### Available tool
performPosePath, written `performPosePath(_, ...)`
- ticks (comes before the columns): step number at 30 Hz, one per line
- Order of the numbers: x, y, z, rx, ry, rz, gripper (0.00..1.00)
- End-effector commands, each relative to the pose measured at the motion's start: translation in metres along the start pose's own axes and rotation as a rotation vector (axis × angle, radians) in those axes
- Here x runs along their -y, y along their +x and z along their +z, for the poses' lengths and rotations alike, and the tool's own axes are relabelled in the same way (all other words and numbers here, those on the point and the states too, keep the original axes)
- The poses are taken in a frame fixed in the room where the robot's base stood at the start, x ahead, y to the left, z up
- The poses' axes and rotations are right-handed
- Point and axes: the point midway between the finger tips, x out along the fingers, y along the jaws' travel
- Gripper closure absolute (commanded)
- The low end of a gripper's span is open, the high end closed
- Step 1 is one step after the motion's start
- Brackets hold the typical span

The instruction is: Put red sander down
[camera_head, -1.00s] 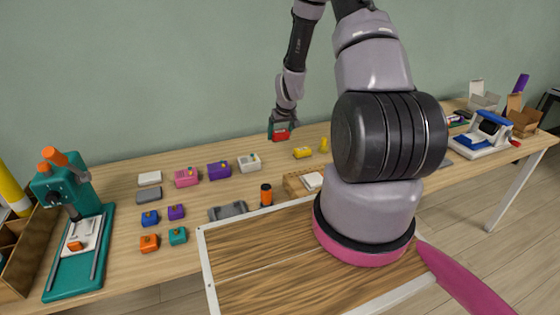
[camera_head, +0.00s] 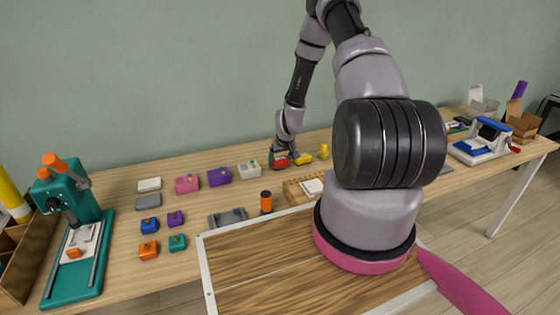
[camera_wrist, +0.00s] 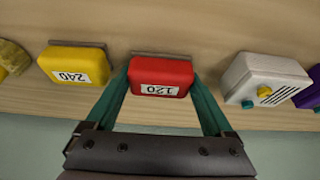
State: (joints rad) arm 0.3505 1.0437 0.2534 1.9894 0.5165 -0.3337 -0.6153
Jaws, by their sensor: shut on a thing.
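My gripper (camera_wrist: 160,104) is shut on the red sander (camera_wrist: 160,70), with one teal finger on each side of it. The red sander has a white label reading 120. In the head view the red sander (camera_head: 281,163) is at the back of the wooden table (camera_head: 120,205), low at its surface; I cannot tell whether it touches. The yellow sander (camera_wrist: 75,64), labelled 240, stands beside it with a small gap; it also shows in the head view (camera_head: 304,159).
A white box with knobs (camera_wrist: 262,78) is on the other side of the red sander. A yellow piece (camera_head: 323,152) stands past the yellow sander. A wooden tray (camera_head: 296,191) and an orange-and-black cylinder (camera_head: 266,202) are nearer the front. Small coloured blocks stand left.

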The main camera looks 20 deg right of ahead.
Motion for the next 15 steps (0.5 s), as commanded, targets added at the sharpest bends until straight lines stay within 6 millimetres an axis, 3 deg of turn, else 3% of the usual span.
performPosePath(13,0.0002,0.0111,0.0052,0.001,0.0,0.0,1.0)
performPosePath(14,0.0002,0.0112,0.0055,0.002,0.0,0.0,0.09)
performPosePath(15,0.0002,0.0114,0.0057,0.002,0.0,0.0,0.0)
